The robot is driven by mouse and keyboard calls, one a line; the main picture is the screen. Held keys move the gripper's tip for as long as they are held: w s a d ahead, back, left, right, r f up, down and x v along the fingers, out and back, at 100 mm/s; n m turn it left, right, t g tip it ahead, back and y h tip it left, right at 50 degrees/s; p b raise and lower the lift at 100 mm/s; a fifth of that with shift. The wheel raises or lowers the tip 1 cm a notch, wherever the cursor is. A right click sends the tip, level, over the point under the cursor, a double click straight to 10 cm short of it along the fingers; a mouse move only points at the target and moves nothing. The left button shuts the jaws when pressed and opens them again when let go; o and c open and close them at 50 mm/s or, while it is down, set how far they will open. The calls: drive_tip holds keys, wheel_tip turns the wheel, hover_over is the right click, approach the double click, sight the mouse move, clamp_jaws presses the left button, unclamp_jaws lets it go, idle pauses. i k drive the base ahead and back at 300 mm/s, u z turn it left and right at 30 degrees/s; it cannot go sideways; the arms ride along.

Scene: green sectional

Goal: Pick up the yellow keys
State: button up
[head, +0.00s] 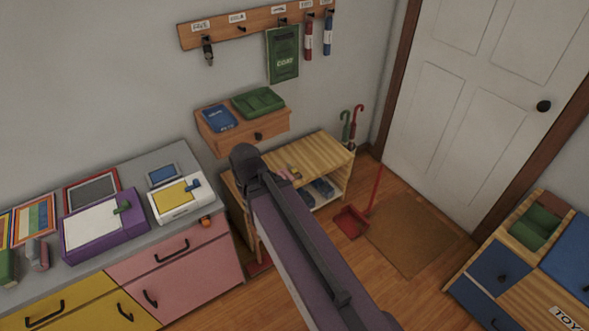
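A small yellowish item (294,171) lies on top of the light wooden shelf unit (318,151), just right of my arm. It may be the yellow keys, but it is too small to tell. My arm reaches up from the bottom middle and bends near the left end of this shelf unit, covering part of its top. My gripper cannot be made out; the arm hides that area. A dark item like keys (208,52) hangs from the left of the wall hook rack (255,25).
A small wall drawer (245,135) holds a blue book and a green item above the shelf unit. A long cabinet (180,262) with boxes on top stands at left. A red dustpan (352,221) and a brown mat (412,235) are on the floor. A toy chest (500,268) stands at right.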

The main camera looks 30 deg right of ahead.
sight(293, 171)
drive_tip(key=i, duration=0.9)
drive_tip(key=u, duration=0.05)
